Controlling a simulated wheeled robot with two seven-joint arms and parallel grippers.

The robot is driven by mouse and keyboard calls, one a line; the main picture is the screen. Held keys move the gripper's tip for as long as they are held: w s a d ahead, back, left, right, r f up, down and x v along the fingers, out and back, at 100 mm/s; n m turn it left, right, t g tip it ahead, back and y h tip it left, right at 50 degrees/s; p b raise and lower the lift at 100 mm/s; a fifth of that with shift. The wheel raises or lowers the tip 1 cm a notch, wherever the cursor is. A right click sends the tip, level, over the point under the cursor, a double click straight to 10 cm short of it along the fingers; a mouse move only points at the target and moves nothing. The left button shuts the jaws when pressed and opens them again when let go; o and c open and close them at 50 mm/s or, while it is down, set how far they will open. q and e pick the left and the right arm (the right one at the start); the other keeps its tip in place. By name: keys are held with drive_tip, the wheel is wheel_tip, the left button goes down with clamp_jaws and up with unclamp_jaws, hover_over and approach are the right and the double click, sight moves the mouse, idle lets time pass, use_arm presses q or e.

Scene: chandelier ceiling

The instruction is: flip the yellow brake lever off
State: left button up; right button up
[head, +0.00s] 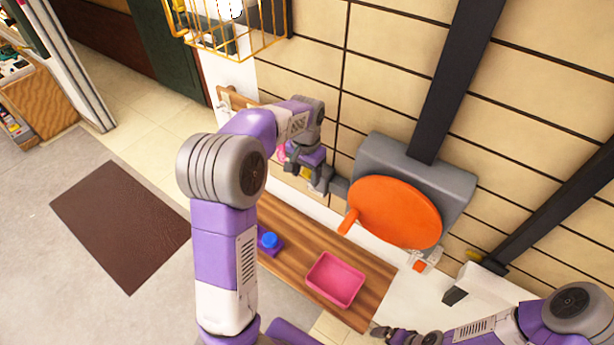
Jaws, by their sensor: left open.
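My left gripper (322,184) is open, in front of the tiled wall and just left of the grey wall box (458,184). A small yellow part (305,172) shows right beside its fingers, partly hidden by the gripper; I cannot tell whether they touch. Another small yellow part (473,255) sits at the wall farther right, near a dark bracket. I cannot tell for certain which is the brake lever, or its position. My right gripper (392,334) is low at the bottom edge, away from both; its jaw opening is unclear.
An orange disc (395,212) with a stub handle fronts the grey box. A wooden bench (300,238) below carries a pink tray (335,279) and a blue button (269,240). A yellow wire cage (240,35) hangs above. The floor at left, with a brown mat (120,225), is clear.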

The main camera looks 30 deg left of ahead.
use_arm(q)
drive_tip(key=f, duration=0.1)
drive_tip(key=w+f, duration=0.1)
drive_tip(key=shift+f, duration=0.5)
drive_tip(key=shift+s, duration=0.3)
drive_tip(key=shift+w, duration=0.25)
drive_tip(key=c, duration=0.4)
clamp_jaws()
